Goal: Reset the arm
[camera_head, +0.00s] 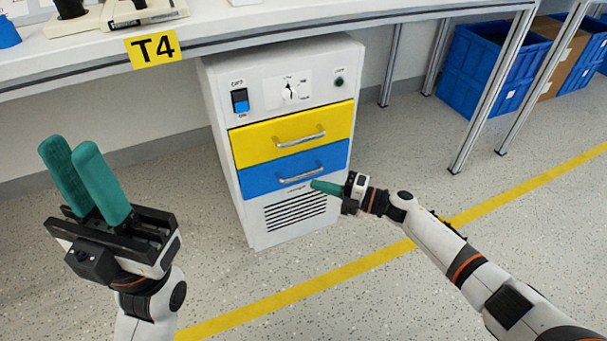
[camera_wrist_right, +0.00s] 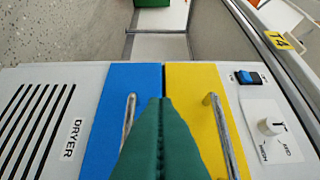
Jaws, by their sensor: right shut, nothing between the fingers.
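The white dryer cabinet (camera_head: 223,95) stands under the table. Its control panel has a rotary knob (camera_head: 290,91), which also shows in the right wrist view (camera_wrist_right: 270,127), and a blue rocker switch (camera_head: 240,100). Below are a yellow drawer (camera_head: 260,142) and a blue drawer (camera_head: 258,180), both looking closed. My right gripper (camera_head: 316,186) is shut and empty, in front of the blue drawer near its handle; whether it touches cannot be told. In the right wrist view its green fingers (camera_wrist_right: 160,105) are together.
The table edge with the T4 label (camera_head: 153,48) overhangs the cabinet. Blue crates (camera_head: 485,60) and a cardboard box (camera_head: 562,55) stand behind the metal table legs (camera_head: 497,85) at right. The floor in front, with a yellow line (camera_head: 340,275), is clear.

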